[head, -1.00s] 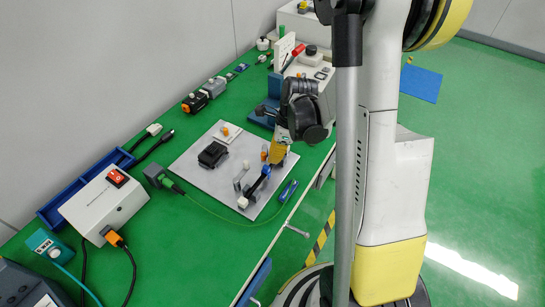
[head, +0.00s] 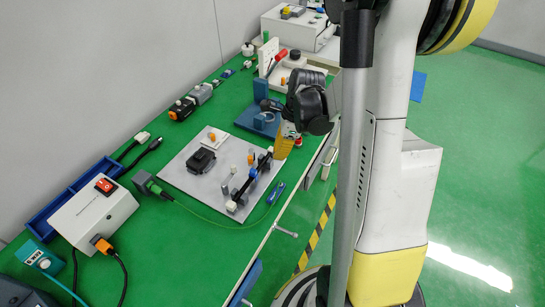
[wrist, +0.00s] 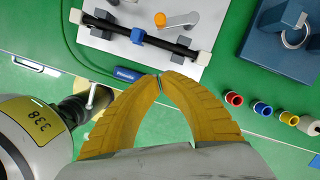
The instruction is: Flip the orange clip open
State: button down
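A small orange round part (wrist: 160,19) with a grey lever beside it is on the grey board (wrist: 203,55), at the top of the wrist view. It also shows as an orange spot in the head view (head: 250,160). I cannot tell its exact open or shut state. In the head view my gripper (head: 284,142) is at the board's right edge.
A blue block with a ring (wrist: 290,40) stands to the right of the board. Several coloured connectors (wrist: 260,108) lie in a row near it. A blue pen-like item (wrist: 128,73) lies just left of my fingertips. A black block (head: 201,161) sits on the board.

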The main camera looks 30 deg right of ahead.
jog(key=p+v, duration=0.1)
jog(key=v, duration=0.5)
jog(key=shift+p, duration=0.4)
jog(key=shift+w+a, duration=0.1)
jog(key=shift+a, duration=0.05)
